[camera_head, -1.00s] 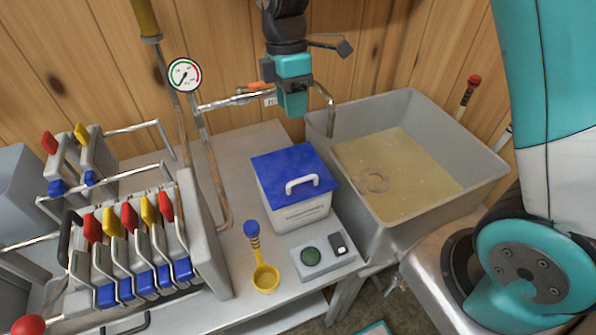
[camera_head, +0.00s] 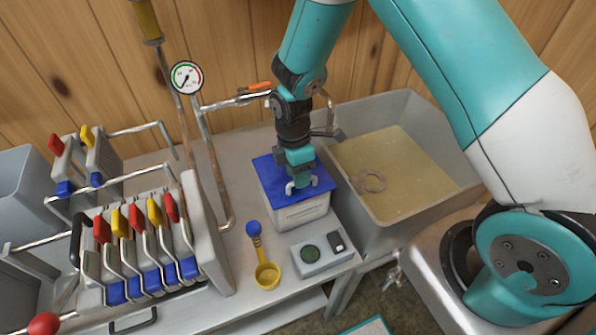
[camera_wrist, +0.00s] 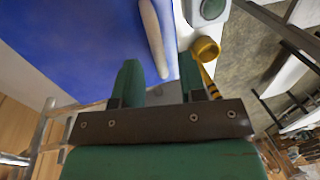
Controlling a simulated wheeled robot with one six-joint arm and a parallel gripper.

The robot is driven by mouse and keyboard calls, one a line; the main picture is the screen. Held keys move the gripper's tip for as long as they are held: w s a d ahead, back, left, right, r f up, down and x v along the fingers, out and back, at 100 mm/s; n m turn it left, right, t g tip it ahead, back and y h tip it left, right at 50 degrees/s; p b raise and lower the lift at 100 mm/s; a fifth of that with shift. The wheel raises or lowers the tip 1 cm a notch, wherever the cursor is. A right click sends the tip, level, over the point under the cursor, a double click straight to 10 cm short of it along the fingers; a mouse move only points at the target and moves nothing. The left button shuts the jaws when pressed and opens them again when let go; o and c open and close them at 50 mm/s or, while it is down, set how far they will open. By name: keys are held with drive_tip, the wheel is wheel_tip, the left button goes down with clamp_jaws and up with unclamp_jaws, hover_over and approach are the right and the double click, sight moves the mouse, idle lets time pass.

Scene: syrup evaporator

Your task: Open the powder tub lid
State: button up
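The powder tub (camera_head: 297,213) is a white box on the bench with its blue lid (camera_head: 266,170) closed on top. The lid's white handle (camera_head: 290,188) is partly hidden behind my gripper (camera_head: 299,182), which points down over the lid. In the wrist view, my gripper (camera_wrist: 160,75) has its two green fingers spread apart with nothing between the tips. The white handle (camera_wrist: 152,38) lies just beyond the tips, in line with the gap, over the blue lid (camera_wrist: 90,50). I cannot tell whether the fingers touch it.
A yellow scoop (camera_head: 266,274) and a small scale (camera_head: 322,254) stand in front of the tub. A grey basin of liquid (camera_head: 350,200) is to the right. A filter press with coloured levers (camera_head: 135,220) is left. A pipe with a gauge (camera_head: 187,77) rises behind.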

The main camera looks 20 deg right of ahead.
drive_tip(key=shift+s+f, duration=0.1)
drive_tip(key=shift+f, duration=0.2)
clamp_jaws()
drive_tip(key=shift+r, duration=0.1)
